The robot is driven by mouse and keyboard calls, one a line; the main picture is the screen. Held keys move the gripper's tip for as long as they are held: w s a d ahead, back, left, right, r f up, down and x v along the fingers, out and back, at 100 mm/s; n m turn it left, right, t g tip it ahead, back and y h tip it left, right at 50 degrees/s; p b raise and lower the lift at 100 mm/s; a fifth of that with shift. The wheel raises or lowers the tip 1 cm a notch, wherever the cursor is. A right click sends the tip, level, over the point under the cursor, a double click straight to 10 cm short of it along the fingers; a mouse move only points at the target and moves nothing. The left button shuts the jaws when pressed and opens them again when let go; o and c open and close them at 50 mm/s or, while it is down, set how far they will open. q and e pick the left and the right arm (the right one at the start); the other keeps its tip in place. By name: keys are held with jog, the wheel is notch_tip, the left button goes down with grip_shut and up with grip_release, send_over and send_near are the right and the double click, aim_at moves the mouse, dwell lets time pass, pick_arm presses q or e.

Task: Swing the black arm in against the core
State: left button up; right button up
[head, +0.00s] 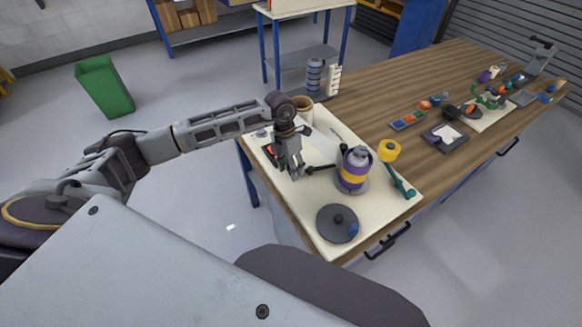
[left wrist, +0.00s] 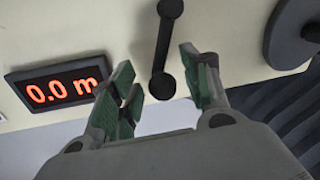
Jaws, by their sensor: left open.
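The core, a purple roll with a yellow band (head: 354,169), stands upright on a grey round base on the pale board. The black arm (head: 321,168) lies to its left, with a round knob at its left end, apart from the core. In the left wrist view the black arm (left wrist: 165,45) runs from the top edge down to its knob. My left gripper (head: 291,176) is open just left of that knob in the head view. In the left wrist view its fingers (left wrist: 158,68) are spread on either side of the knob end; I cannot tell whether they touch it.
A display reading 0.0 m (left wrist: 58,88) is left of the fingers. A dark disc (head: 337,224) lies near the board's front. A teal arm with a yellow roller (head: 390,151) is right of the core. A brown cup (head: 302,107) stands behind.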

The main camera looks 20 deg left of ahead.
pick_arm(q)
notch_tip(320, 180, up, 12)
jog(key=w+a, duration=0.1)
jog(key=a, duration=0.1)
dwell(0.7)
jog(key=shift+f, duration=0.15)
dwell(0.3)
